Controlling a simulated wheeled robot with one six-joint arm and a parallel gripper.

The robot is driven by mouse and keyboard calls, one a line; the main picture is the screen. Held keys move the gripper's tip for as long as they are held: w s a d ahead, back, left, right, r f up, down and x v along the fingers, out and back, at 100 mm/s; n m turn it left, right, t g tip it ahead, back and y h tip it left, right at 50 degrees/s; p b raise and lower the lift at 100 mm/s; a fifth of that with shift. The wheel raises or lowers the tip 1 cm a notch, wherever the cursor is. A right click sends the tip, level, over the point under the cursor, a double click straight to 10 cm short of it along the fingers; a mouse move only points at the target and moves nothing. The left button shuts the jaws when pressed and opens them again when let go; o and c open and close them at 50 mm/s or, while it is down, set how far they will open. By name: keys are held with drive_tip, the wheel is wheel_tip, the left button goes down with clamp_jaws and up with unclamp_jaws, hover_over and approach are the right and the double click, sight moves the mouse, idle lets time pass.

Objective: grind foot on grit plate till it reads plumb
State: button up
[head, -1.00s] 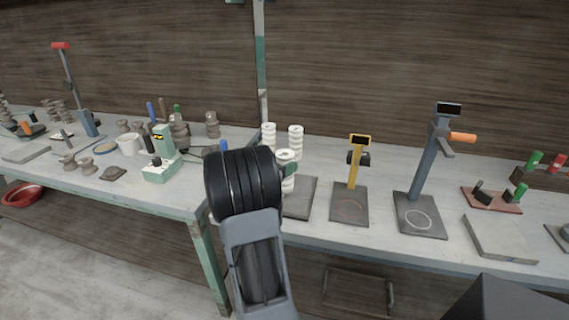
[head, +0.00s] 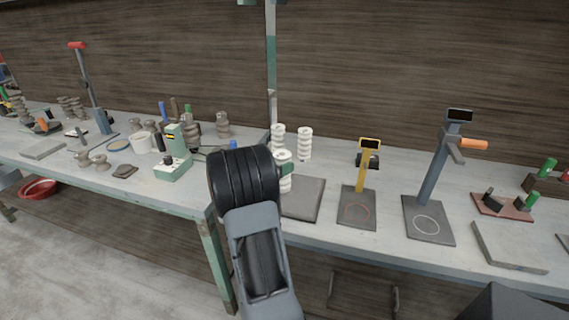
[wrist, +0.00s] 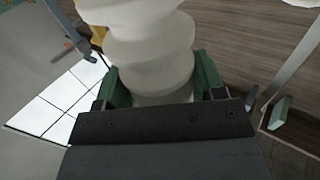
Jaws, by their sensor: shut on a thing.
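My gripper (wrist: 160,88) is shut on a white ribbed insulator (wrist: 150,45), with green fingers on both sides of its lower part. In the head view the same insulator (head: 284,158) stands about upright, partly hidden behind my arm. A flat dark grey plate (head: 308,200), perhaps the grit plate, lies on the bench just right of it; whether the foot touches anything is hidden. A yellow gauge stand (head: 363,178) with a small dark display and a reddish ring on its base is farther right. I cannot read its display.
A grey stand with an orange handle (head: 473,144) and a pale slab (head: 508,246) are to the right. A mint-green device (head: 172,168) and brown insulators crowd the left bench. A green post (head: 271,50) rises behind.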

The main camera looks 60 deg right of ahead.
drive_tip(key=shift+w+a+p, duration=0.15)
drive_tip(key=shift+w+p, duration=0.05)
drive_tip(key=shift+w, duration=0.3)
drive_tip(key=shift+w+a+p, duration=0.15)
drive_tip(key=shift+w, duration=0.35)
drive_tip(key=shift+w+a, duration=0.3)
drive_tip(key=shift+w, duration=0.55)
drive_tip(key=shift+r+p, duration=0.1)
drive_tip(key=shift+p, duration=0.25)
drive_tip(key=shift+r+p, duration=2.05)
drive_tip(key=shift+r, duration=0.35)
